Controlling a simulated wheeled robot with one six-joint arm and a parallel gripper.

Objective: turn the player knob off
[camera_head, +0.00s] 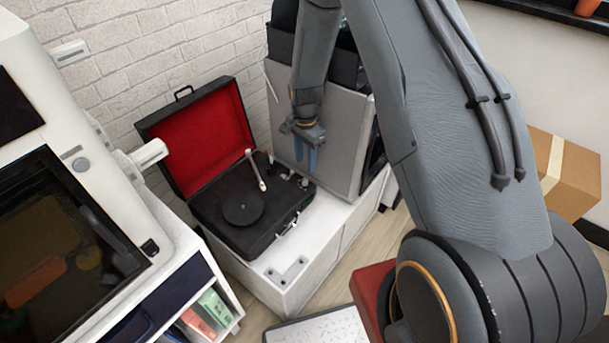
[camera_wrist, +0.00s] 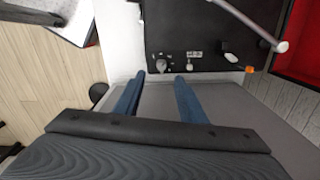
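The record player (camera_head: 270,228) is an open black case with a red-lined lid (camera_head: 205,135), standing on a white cabinet. Its deck (camera_wrist: 200,20) fills the upper part of the wrist view. A small grey knob (camera_wrist: 161,66) sits near the deck's edge, just beyond and between my fingertips. My gripper (camera_wrist: 160,78) has two blue fingers spread apart with nothing between them. In the head view my gripper (camera_head: 305,165) hangs at the player's right side, in front of a grey panel. I cannot tell which way the knob is turned.
A white tonearm (camera_head: 256,170) stands over the deck beside the dark platter (camera_head: 242,207). Other small controls (camera_wrist: 193,54) and an orange piece (camera_wrist: 249,69) are near the knob. The large grey box (camera_head: 335,125) is close behind my gripper. A white machine (camera_head: 75,130) stands left.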

